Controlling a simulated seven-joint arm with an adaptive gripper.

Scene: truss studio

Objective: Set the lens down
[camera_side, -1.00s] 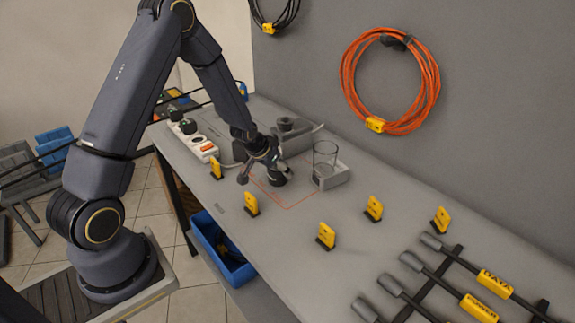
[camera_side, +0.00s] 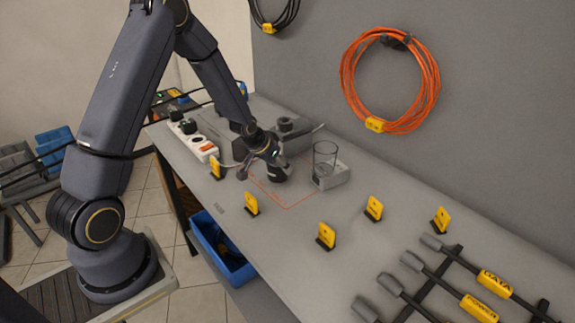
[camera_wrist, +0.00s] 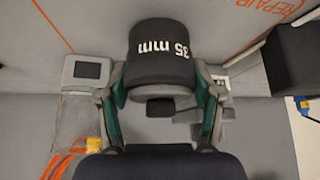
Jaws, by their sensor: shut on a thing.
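The lens is a black cylinder with white "35 mm" lettering. It shows large in the wrist view (camera_wrist: 160,55) and as a small dark shape in the side view (camera_side: 279,173). My gripper (camera_wrist: 160,82) is shut on it, with one finger on each side. In the side view my gripper (camera_side: 262,168) is low over the orange-outlined area (camera_side: 287,207) of the grey bench. Whether the lens base touches the bench cannot be told. Part of the orange "REPAIR" lettering (camera_wrist: 280,10) shows beside the lens.
A white power strip (camera_side: 203,149) lies behind-left. Several yellow tags (camera_side: 326,235) stand around the area.

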